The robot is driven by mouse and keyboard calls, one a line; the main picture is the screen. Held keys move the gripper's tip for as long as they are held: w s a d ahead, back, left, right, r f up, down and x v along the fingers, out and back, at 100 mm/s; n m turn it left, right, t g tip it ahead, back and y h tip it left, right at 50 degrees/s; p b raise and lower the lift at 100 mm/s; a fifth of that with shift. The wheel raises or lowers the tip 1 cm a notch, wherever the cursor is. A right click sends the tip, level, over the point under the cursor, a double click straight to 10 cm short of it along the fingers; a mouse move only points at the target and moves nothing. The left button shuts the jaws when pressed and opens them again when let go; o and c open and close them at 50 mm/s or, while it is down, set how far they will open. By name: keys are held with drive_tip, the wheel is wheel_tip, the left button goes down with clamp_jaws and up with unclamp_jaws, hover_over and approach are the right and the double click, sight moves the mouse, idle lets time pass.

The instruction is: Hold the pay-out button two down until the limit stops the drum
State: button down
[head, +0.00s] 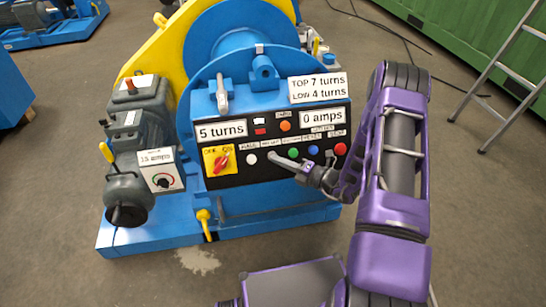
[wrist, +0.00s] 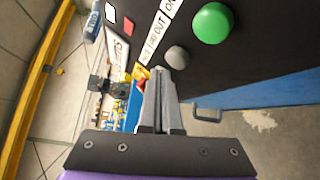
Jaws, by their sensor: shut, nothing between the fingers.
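The blue drum (head: 240,38) stands behind the black control panel (head: 300,172). The panel carries a row of buttons: white (head: 251,159), green (head: 293,153), another small one (head: 313,150) and red (head: 341,149). Their labels are too small to read surely in the head view. My gripper (head: 271,156) is shut and empty, its tip in front of the panel between the white and green buttons. In the wrist view its fingertips (wrist: 160,70) are close beside a grey button (wrist: 177,57), near a green one (wrist: 212,22); contact cannot be told. A "PAY OUT"-like label is partly visible there.
A yellow rotary switch (head: 220,160) sits left of the buttons. A metal lever (head: 222,95) stands above the panel. A ladder (head: 510,75) stands at right.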

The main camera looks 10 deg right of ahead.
drive_tip(key=shift+w+f, duration=0.2)
drive_tip(key=shift+w, duration=0.2)
drive_tip(key=shift+w+f+b, duration=0.2)
drive_tip(key=shift+w+b, duration=0.2)
drive_tip(key=shift+b, duration=0.15)
idle(7.0)
